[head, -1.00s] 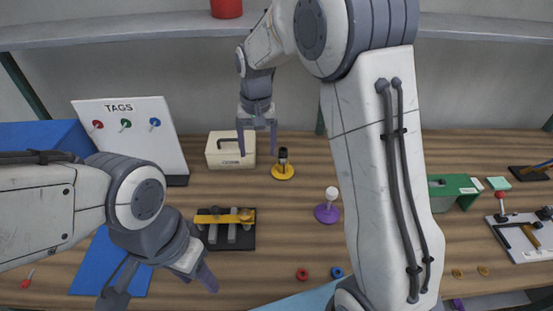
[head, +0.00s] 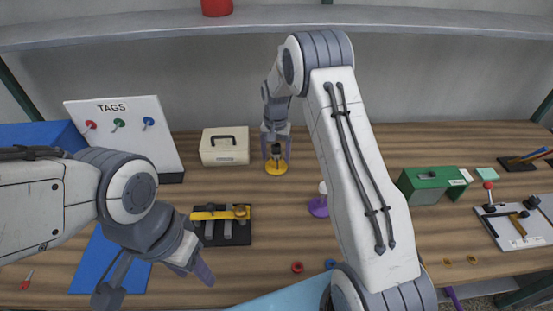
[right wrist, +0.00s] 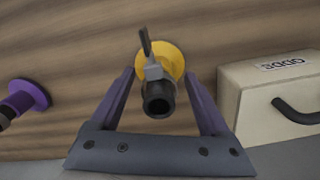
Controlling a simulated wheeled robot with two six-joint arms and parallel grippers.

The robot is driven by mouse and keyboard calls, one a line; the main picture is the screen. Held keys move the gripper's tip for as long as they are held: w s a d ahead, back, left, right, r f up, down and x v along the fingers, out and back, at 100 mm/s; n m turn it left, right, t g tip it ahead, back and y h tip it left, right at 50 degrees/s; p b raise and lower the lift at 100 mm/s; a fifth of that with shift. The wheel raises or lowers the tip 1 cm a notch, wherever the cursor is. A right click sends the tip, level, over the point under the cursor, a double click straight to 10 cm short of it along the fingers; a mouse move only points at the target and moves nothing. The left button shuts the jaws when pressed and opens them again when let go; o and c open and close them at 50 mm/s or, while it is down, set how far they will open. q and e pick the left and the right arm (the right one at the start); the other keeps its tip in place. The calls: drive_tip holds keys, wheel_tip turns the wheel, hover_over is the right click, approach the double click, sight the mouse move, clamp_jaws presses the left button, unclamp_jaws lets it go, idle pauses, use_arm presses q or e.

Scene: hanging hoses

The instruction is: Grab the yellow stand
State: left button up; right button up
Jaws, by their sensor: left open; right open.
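The yellow stand (head: 276,168) is a round yellow base with a dark upright post, standing on the wooden table in the head view. In the right wrist view, the yellow stand (right wrist: 176,61) shows from above, with a dark hollow-ended piece on its post. My right gripper (head: 276,150) is open at the stand, its fingers on either side of the post. In the right wrist view, the right gripper (right wrist: 160,78) has a finger left and right of the post with gaps on both sides. My left gripper (head: 160,285) is open and empty at the lower left.
A cream box (head: 225,149) stands just left of the stand. A purple stand (head: 317,207) is nearer, partly behind my right arm. A black rack with a yellow bar (head: 222,230) lies in front. A TAGS board (head: 122,140) and green block (head: 432,184) flank the area.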

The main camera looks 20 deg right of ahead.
drive_tip(key=shift+f, duration=0.9)
clamp_jaws()
drive_tip(key=shift+r, duration=0.1)
